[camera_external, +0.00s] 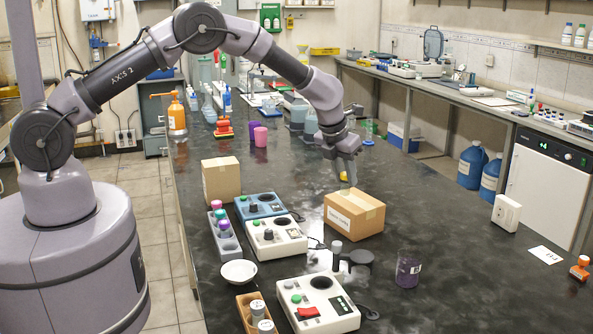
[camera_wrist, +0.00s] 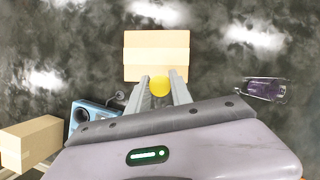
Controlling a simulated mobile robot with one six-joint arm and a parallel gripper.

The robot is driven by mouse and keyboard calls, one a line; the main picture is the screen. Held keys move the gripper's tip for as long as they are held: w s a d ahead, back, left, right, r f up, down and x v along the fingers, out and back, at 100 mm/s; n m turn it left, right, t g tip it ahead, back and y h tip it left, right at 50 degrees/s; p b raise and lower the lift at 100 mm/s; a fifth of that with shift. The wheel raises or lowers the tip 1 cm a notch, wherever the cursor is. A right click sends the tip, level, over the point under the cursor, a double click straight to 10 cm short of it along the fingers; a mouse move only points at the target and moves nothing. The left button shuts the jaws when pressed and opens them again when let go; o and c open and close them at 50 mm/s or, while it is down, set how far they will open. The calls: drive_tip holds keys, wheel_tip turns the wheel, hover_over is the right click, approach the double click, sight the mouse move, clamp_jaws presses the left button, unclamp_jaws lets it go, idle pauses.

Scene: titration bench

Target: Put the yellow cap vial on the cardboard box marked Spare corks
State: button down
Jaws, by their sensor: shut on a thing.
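My gripper (camera_wrist: 161,87) is shut on the yellow cap vial (camera_wrist: 160,86), whose round yellow cap shows between the two fingers in the wrist view. The cardboard box (camera_external: 354,215) stands on the dark bench, with a white label on its front that is too small to read surely. In the external view my gripper (camera_external: 346,172) is above the back part of this box, and the vial is hard to make out there. In the wrist view the box (camera_wrist: 156,45) lies just beyond and under the fingertips. I cannot tell whether the vial touches the box.
A second cardboard box (camera_external: 221,179) stands to the left. A blue device (camera_external: 260,206) and white devices (camera_external: 276,236) sit left of the labelled box. A purple beaker (camera_external: 408,270) stands in front of it, to the right. The bench to its right is mostly clear.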

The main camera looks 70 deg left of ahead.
drive_tip(key=shift+w+a, duration=0.1)
drive_tip(key=shift+w, duration=0.6)
drive_tip(key=shift+w+f, duration=0.2)
drive_tip(key=shift+f, duration=0.05)
drive_tip(key=shift+f+b, duration=0.5)
drive_tip(key=shift+f, duration=1.15)
drive_tip(key=c, duration=1.1)
unclamp_jaws()
drive_tip(key=shift+c, duration=0.2)
